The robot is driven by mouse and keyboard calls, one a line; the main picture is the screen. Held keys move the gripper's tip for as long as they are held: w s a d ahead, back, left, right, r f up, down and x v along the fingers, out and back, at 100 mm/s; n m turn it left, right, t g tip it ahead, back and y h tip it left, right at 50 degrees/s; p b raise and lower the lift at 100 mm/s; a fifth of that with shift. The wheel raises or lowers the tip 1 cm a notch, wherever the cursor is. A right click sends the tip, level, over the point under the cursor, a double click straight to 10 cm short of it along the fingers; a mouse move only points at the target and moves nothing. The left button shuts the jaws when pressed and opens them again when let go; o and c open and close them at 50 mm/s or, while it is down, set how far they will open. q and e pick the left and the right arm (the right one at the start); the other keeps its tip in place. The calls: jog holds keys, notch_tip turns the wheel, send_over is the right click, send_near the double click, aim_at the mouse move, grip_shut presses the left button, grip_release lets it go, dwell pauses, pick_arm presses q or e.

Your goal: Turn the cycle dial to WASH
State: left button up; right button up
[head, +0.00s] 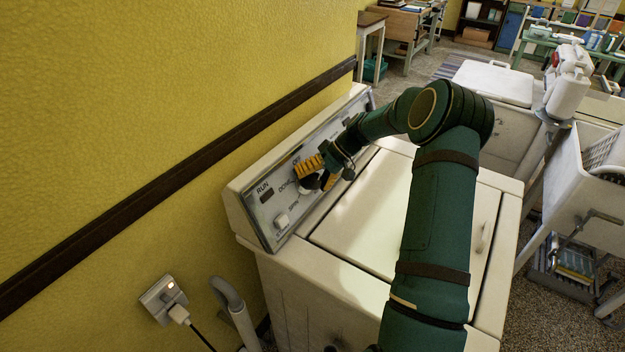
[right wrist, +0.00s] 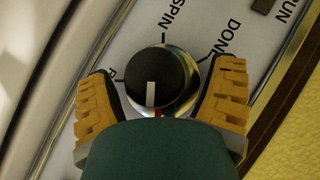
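The cycle dial (right wrist: 158,80) is a round black knob with a white pointer line and a silver base, on the washer's control panel (right wrist: 95,40). In the right wrist view its pointer faces down, toward my palm. SPIN shows above it and DONE at its upper right; a label at its left is partly covered. I cannot read WASH. My right gripper (right wrist: 165,92) has its orange fingers spread on both sides of the dial, with small gaps. In the head view this gripper (head: 318,174) is at the panel and mostly covers the dial. My left gripper is out of view.
The panel also carries a RUN window (head: 266,194) and a pale square button (head: 282,220). The white washer lid (head: 365,215) lies below my right arm. A yellow wall (head: 150,90) stands close behind the panel. Another washer with a wringer (head: 568,80) stands at the right.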

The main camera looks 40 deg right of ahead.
jog(key=shift+s, duration=0.15)
jog(key=shift+d+r, duration=0.1)
jog(key=shift+d, duration=0.05)
jog(key=v, duration=1.1)
jog(key=shift+d+r, duration=0.15)
jog(key=shift+r, duration=0.15)
jog(key=shift+s, duration=0.1)
